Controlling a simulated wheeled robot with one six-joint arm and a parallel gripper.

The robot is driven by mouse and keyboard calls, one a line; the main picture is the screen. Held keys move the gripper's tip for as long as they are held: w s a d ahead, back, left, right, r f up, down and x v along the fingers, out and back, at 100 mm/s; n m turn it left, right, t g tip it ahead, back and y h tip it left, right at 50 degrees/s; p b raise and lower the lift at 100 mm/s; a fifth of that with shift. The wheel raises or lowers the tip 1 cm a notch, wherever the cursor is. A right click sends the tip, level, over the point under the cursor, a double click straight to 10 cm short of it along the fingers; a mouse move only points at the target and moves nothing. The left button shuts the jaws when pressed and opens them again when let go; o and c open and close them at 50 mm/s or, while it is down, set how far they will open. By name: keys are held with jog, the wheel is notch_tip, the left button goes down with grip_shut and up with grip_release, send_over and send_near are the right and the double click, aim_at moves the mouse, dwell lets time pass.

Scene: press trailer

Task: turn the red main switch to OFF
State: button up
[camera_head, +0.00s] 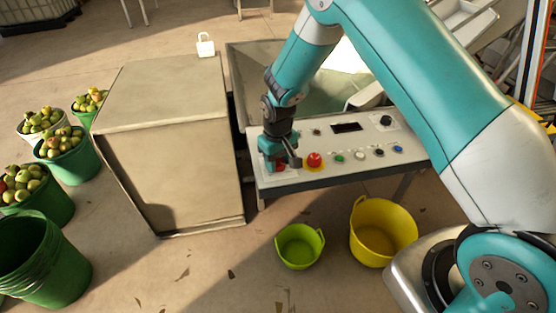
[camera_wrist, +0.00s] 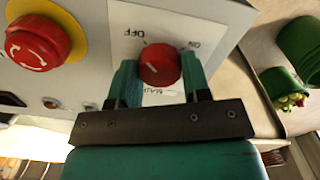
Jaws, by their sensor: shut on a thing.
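The red main switch (camera_wrist: 160,64) is a round knob on a white label plate on the control panel. In the wrist view OFF is printed above it, ON to its upper right, and a partly covered word below it. My gripper (camera_wrist: 158,74) is shut on the knob, one teal finger on each side. A pale mark shows on the knob's face, but I cannot tell for sure which label the knob points at. In the head view my gripper (camera_head: 279,162) is at the panel's left end and mostly hides the switch.
A red emergency stop (camera_head: 314,160) on a yellow base sits just right of the switch, with several small buttons beyond it. A beige cabinet (camera_head: 170,150) stands close on the left. Green (camera_head: 299,262) and yellow (camera_head: 384,254) tubs stand on the floor in front.

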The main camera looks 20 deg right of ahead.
aim_at(278, 162)
dwell(0.4)
jog(key=o, duration=0.9)
jog(key=shift+r, duration=0.1)
jog(key=shift+r+b, duration=0.55)
jog(key=shift+r, duration=8.1)
